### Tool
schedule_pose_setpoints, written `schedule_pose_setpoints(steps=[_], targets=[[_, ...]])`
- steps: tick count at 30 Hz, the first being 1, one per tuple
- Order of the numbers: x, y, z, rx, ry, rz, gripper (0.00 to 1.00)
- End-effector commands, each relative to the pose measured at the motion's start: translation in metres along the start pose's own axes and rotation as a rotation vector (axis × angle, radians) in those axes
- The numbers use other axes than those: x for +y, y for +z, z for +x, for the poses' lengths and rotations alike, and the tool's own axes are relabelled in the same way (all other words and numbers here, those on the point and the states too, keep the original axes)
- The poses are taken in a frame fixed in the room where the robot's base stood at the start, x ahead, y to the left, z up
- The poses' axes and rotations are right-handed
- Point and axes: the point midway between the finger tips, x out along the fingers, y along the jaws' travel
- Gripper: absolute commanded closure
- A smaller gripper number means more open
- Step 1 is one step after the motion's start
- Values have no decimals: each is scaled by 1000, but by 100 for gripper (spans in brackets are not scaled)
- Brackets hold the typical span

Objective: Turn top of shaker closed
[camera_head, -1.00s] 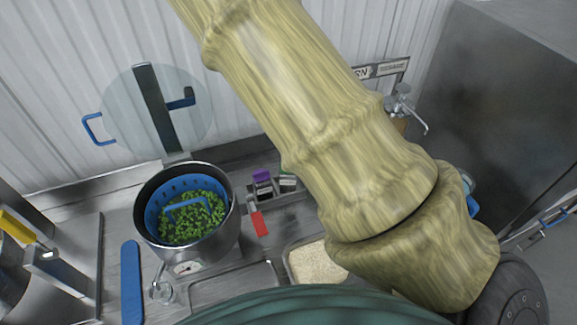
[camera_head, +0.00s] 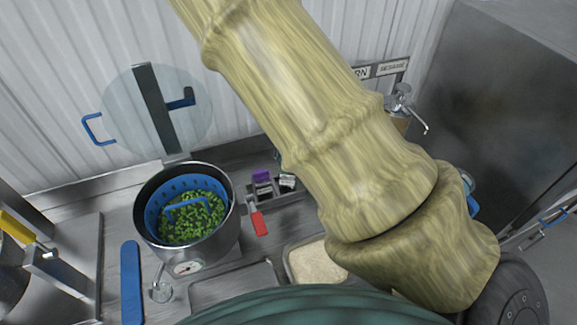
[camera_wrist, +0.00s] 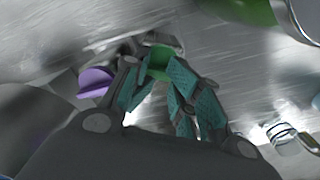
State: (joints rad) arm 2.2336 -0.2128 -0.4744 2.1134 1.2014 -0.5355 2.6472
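My gripper (camera_wrist: 160,72) has teal-padded fingers on either side of a green shaker top (camera_wrist: 158,60) in the wrist view. The fingers stand apart with the green piece between their tips. I cannot tell whether they press on it. A purple shaker top (camera_wrist: 95,82) shows left of the gripper, close to the left finger. In the head view, the purple-topped shaker (camera_head: 262,176) stands beside another small shaker (camera_head: 287,182) behind the trays. My arm hides the gripper in the head view.
A steel pot (camera_head: 215,242) with a blue basket of green pieces stands left of the shakers. A red-handled tool (camera_head: 258,223) lies in front of them. A tray of rice (camera_head: 289,265) and an empty tray (camera_head: 235,280) sit nearer. A faucet (camera_head: 403,95) is at the back right.

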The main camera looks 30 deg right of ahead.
Motion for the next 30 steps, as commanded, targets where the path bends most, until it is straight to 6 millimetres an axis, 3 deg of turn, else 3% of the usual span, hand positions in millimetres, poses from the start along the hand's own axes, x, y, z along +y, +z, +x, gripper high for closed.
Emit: schedule_pose_setpoints(steps=[30], targets=[[0, 0, -75, -2, 0, -1, 71]])
